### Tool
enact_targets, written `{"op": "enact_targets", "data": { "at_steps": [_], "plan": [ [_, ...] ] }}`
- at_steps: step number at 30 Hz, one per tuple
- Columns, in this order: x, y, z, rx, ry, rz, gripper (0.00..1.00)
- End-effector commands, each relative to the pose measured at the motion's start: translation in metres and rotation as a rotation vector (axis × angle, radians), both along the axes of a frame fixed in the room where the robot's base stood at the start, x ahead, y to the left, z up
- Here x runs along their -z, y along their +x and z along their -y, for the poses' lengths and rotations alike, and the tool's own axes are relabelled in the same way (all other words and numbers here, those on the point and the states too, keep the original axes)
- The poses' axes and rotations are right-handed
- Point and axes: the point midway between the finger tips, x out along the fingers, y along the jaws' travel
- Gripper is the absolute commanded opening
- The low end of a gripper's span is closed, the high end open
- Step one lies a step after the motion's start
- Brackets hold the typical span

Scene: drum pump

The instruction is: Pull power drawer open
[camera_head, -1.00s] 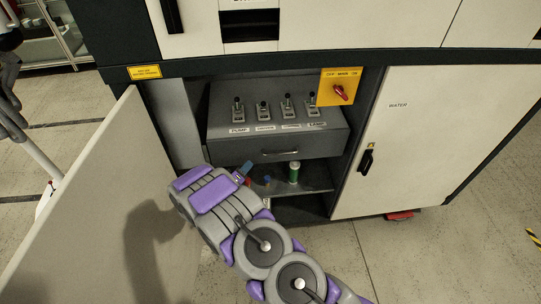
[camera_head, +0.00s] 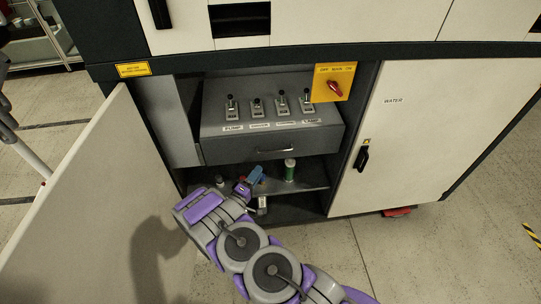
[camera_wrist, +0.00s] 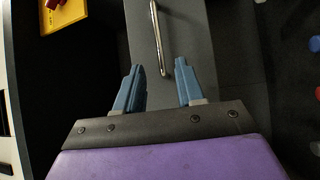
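The power drawer (camera_head: 240,149) is a grey box front inside the open cabinet, below a sloped panel with several toggle switches (camera_head: 268,108). It looks shut. Its thin metal handle (camera_head: 274,149) runs across the front and is free. In the wrist view the handle (camera_wrist: 158,38) appears upright, just beyond the fingertips and between their lines. My gripper (camera_head: 257,176) is below and slightly left of the handle in the head view. In the wrist view my gripper (camera_wrist: 160,70) has its two blue fingers apart with nothing between them.
A shelf (camera_head: 312,177) under the drawer holds a green canister (camera_head: 289,170) and small items. A yellow switch plate (camera_head: 333,81) is at the upper right. The left cabinet door (camera_head: 85,200) stands open beside my arm. The right WATER door (camera_head: 390,130) is shut.

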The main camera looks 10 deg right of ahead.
Motion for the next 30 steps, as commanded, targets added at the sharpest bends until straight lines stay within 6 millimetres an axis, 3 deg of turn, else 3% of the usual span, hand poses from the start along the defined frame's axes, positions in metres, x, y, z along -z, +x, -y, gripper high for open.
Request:
{"op": "enact_targets", "data": {
  "at_steps": [15, 30],
  "plan": [
    [-0.014, 0.07, 0.06, 0.002, 0.002, 0.004, 0.38],
    [-0.017, 0.081, 0.069, -0.001, 0.0, 0.003, 0.38]
  ]
}}
